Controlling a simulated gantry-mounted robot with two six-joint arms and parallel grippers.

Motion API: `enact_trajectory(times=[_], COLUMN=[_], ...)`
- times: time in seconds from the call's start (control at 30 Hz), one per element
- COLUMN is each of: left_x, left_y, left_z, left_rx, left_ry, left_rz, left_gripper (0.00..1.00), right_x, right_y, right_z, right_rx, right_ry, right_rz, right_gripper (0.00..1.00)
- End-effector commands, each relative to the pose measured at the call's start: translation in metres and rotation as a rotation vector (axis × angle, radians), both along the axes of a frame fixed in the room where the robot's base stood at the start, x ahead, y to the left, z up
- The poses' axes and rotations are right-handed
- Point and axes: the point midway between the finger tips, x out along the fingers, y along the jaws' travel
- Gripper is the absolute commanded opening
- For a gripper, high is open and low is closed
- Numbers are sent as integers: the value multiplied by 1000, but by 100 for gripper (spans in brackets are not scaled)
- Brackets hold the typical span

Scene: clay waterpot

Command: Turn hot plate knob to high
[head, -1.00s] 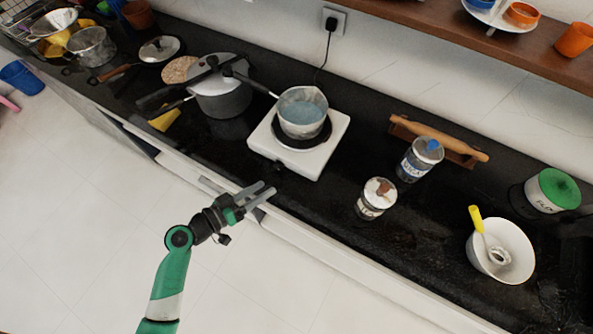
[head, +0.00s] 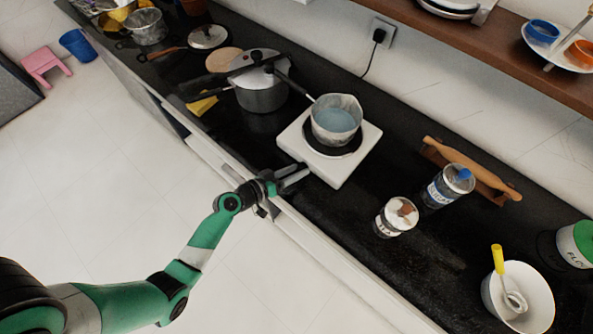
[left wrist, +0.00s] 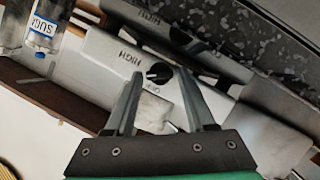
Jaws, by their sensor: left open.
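The white hot plate (head: 345,172) stands on the dark counter with a metal pot of bluish liquid (head: 336,119) on its burner. In the left wrist view, its front panel (left wrist: 105,65) carries a dark round knob (left wrist: 158,73) with a HIGH label beside it. I cannot clearly read the knob's setting. My left gripper (head: 291,179) is open at the plate's front edge. In the left wrist view, the left gripper's fingers (left wrist: 160,88) point at the panel, with the knob between their tips. I cannot tell whether they touch it. My right gripper is out of view.
A lidded pressure cooker (head: 262,92) stands left of the plate. The counter's front edge lies under my left gripper.

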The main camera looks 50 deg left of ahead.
Motion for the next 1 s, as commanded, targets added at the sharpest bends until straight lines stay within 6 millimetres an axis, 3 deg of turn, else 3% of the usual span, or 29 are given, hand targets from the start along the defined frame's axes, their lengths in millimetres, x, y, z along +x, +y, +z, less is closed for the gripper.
enact_trajectory(times=[0.3, 0.6, 1.0], left_x=[5, 5, 5], left_y=[-1, -1, -1], left_z=[-1, -1, 0], left_rx=[1, 1, 47], left_ry=[0, 0, 6], left_rz=[0, 0, -1], left_gripper=[55, 1, 0], right_x=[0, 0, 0], right_y=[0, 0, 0], right_z=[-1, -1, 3], right_rx=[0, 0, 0], right_ry=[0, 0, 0], right_rz=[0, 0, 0], right_gripper=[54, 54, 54])
